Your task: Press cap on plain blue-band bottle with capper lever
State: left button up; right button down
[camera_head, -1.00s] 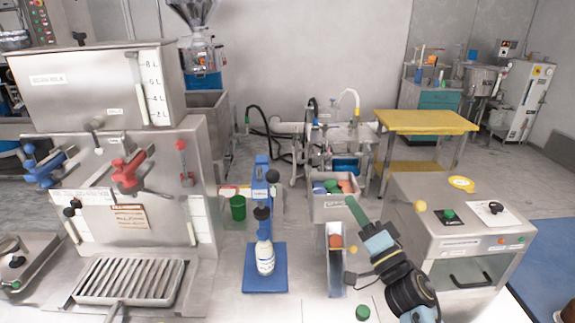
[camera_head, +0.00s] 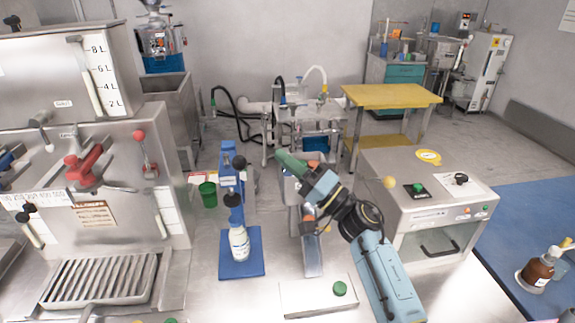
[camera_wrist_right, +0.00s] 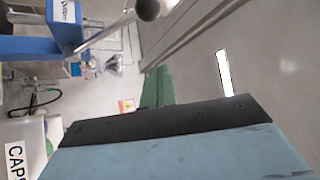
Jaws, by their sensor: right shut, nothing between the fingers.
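The blue capper (camera_head: 229,180) stands on its blue base plate (camera_head: 242,266) left of centre. Its lever ends in a black ball knob (camera_head: 239,162), which also shows at the top of the right wrist view (camera_wrist_right: 149,9). A white bottle with a blue band (camera_head: 239,243) stands upright on the base plate under the black press head (camera_head: 233,200). I cannot tell whether a cap sits on it. My right gripper (camera_head: 283,157), with green fingers, is shut and empty, to the right of the knob and apart from it. My left gripper is not in view.
A steel bin is partly hidden behind my right gripper. A narrow chute (camera_head: 312,258) and a white box (camera_head: 305,297) with a green cap (camera_head: 340,289) stand right of the capper. A steel machine (camera_head: 395,190) is further right. A green cup (camera_head: 208,195) stands behind left.

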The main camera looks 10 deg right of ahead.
aim_at(241, 163)
jog(key=w+a, duration=0.1)
jog(key=a, duration=0.5)
jog(key=shift+a+r, duration=0.25)
jog(key=shift+r, duration=0.15)
jog(key=shift+f, duration=0.1)
